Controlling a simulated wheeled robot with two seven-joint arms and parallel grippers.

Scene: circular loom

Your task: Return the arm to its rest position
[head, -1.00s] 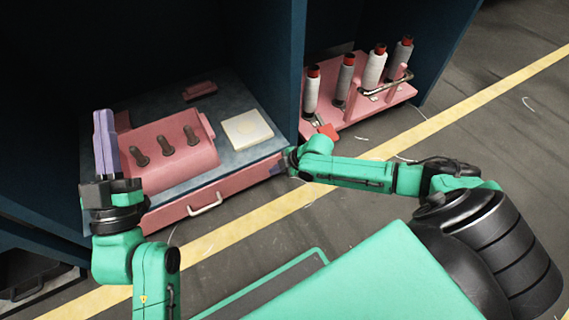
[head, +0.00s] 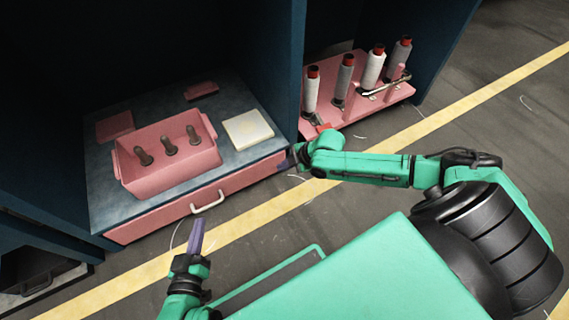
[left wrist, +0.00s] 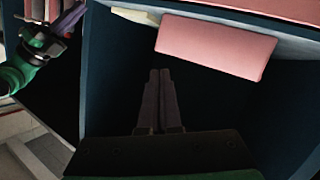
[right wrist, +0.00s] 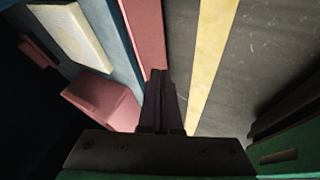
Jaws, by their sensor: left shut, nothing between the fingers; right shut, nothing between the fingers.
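My left gripper (head: 196,237) is shut and empty, over the floor in front of the pink drawer (head: 200,205) in the head view. Its closed fingers also show in the left wrist view (left wrist: 160,100). My right gripper (head: 287,162) is near the drawer's right end, partly hidden by its own arm in the head view. In the right wrist view its fingers (right wrist: 160,100) are shut with nothing between them.
An open pink box (head: 175,172) with three dark pegs sits on the grey-blue worktop (head: 110,205), beside a cream block (head: 247,130). Several red-topped spools (head: 344,80) stand on a pink rack (head: 330,135) at the right. The floor in front is clear.

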